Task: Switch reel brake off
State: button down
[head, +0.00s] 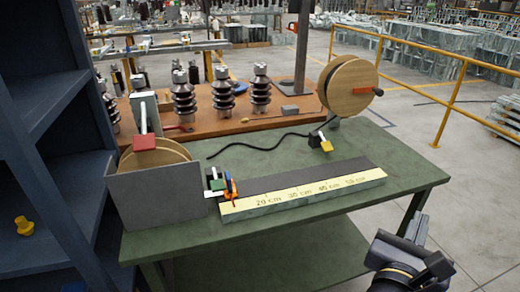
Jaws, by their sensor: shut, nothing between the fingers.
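A wooden reel (160,157) sits low behind a grey metal plate (157,197) at the left end of the green bench. A red pad (145,143) on an upright white lever (143,118) rests at this reel's top edge; it looks like the reel brake, though no label shows. A second wooden reel (350,87) with a black crank handle stands at the back right. My gripper (417,226) is at the lower right, in front of the bench's right end, well away from both reels. It is shut and empty, and its fingertips are hard to make out.
The green bench (410,168) carries a length scale (300,197), a green block (217,185) with an orange lever (231,186), a yellow block (326,146) and a black cable (265,147). Insulators stand on the wooden table behind. Blue shelving is left; a yellow railing (455,90) is right.

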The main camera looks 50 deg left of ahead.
aim_at(145, 141)
jog(key=u, duration=1.7)
jog(key=i+j, duration=0.15)
jog(key=i, duration=0.15)
jog(key=i+j+u, duration=0.1)
jog(key=i+j, duration=0.1)
jog(key=i, duration=0.1)
